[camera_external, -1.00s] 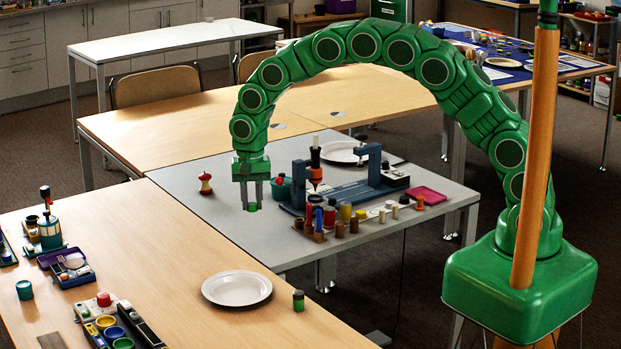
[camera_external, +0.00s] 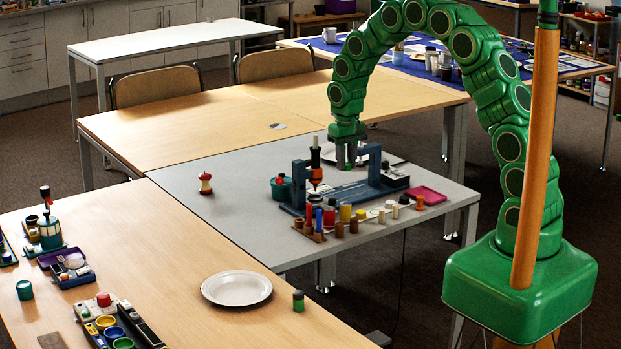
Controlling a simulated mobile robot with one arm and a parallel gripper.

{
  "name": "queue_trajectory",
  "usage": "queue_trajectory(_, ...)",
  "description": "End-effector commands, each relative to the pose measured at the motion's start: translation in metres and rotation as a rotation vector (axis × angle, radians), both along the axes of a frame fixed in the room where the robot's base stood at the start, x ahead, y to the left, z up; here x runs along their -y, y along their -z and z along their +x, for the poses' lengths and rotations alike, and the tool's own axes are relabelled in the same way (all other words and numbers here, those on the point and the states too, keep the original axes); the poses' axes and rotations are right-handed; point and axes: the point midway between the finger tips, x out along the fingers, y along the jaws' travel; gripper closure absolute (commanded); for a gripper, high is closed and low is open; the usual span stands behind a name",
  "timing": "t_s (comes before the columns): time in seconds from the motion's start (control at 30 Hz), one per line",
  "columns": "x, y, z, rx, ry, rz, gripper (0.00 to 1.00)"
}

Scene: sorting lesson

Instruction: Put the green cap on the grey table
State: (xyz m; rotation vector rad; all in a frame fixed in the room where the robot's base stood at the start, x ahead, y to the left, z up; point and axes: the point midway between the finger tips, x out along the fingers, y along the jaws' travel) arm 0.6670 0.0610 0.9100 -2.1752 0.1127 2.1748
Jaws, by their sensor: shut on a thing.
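My gripper (camera_external: 347,165) is shut and points down over the back of the grey table (camera_external: 220,218), just behind the blue fixture and in front of the white plate. The green cap (camera_external: 347,168) is between its fingertips. Only a small bit of the cap shows, and I cannot tell its exact height above the table.
A blue fixture (camera_external: 352,192) with uprights stands beside the gripper. Several jars and small bottles (camera_external: 345,212) stand in front of it. The table's left front is clear.

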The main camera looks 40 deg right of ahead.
Motion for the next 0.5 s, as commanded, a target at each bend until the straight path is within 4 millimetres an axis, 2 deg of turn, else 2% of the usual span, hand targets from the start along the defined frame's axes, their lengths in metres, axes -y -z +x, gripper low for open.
queue_trajectory(0.03, 0.015, -0.001, -0.003, -0.001, -0.013, 0.002, 1.00)
queue_trajectory(0.1, 0.031, -0.003, -0.006, 0.000, -0.038, 0.003, 1.00)
queue_trajectory(0.2, 0.048, -0.004, -0.010, 0.000, -0.068, 0.004, 1.00)
queue_trajectory(0.33, 0.059, -0.004, -0.014, 0.000, -0.091, 0.006, 1.00)
queue_trajectory(0.5, 0.061, -0.003, -0.014, 0.000, -0.100, 0.007, 1.00)
